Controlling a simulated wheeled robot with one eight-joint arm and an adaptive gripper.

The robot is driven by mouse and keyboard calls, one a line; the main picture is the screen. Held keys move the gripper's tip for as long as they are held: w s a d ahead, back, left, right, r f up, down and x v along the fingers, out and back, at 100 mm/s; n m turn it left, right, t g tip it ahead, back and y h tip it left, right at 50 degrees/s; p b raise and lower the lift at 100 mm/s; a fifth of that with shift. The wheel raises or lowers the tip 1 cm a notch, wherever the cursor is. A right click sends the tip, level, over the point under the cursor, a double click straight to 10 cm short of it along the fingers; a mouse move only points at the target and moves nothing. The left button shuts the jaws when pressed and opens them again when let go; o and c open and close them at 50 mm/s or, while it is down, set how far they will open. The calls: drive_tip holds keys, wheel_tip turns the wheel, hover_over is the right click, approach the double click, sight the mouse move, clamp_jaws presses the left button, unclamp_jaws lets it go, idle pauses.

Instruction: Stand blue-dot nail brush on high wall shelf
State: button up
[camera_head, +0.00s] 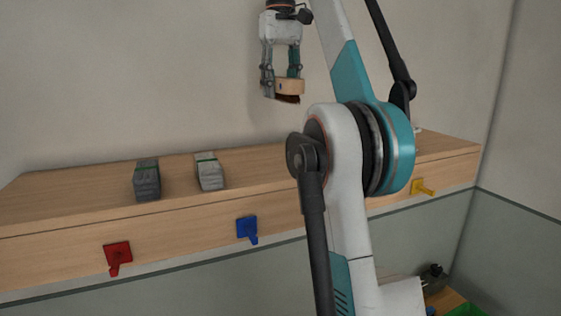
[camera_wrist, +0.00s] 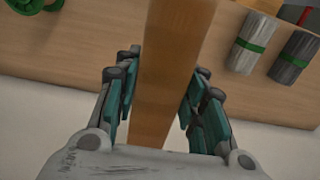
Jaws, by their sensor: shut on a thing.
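My gripper (camera_head: 281,80) is shut on a wooden nail brush (camera_head: 291,87) and holds it in the air above the high wall shelf (camera_head: 255,158). In the head view the brush has a pale wood body with dark bristles on its underside. In the wrist view the brush's long brown wooden back (camera_wrist: 172,65) runs between the two teal fingers. No blue dot shows on the brush in either view. The shelf surface (camera_wrist: 85,45) lies beyond the brush in the wrist view.
A green object (camera_wrist: 35,5) shows in the wrist view. Shelf space right of the bundles looks clear.

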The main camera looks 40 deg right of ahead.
sight(280, 97)
wheel_tip(280, 97, down, 10)
drive_tip(key=shift+f+b, duration=0.1)
drive_tip(key=shift+b, duration=1.15)
drive_tip(key=shift+f, duration=2.4)
drive_tip(key=shift+f, duration=0.15)
drive_tip(key=o, duration=1.3)
wheel_tip(280, 97, up, 12)
drive_tip(key=shift+r+p, duration=0.2)
drive_tip(key=shift+p, duration=0.5)
drive_tip(key=shift+w+f, duration=0.1)
